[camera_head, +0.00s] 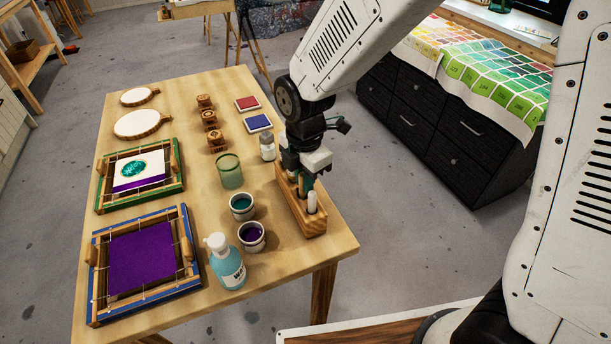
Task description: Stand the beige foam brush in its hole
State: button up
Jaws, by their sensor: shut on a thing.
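The wooden brush block (315,226) stands on the right side of the table, long and narrow. My gripper (305,178) is directly over the block, pointing down, its jaws close together at the block's top. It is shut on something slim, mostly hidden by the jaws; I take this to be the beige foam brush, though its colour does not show. A pale upright piece (312,203) stands at the block's near end, close to the jaws. I cannot tell whether the held brush is inside its hole, and the hole itself is hidden.
Left of the block are a green glass jar (229,172), teal (242,207) and purple (252,236) paint pots, and a blue pump bottle (227,263). A small lidded jar (267,148) stands close behind the gripper. Frames (146,258) fill the table's left side.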

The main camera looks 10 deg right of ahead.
jog(key=shift+f, duration=0.3)
dwell(0.5)
jog(key=o, duration=0.9)
jog(key=shift+r, duration=0.1)
notch_tip(320, 180, up, 8)
jog(key=shift+f, duration=0.15)
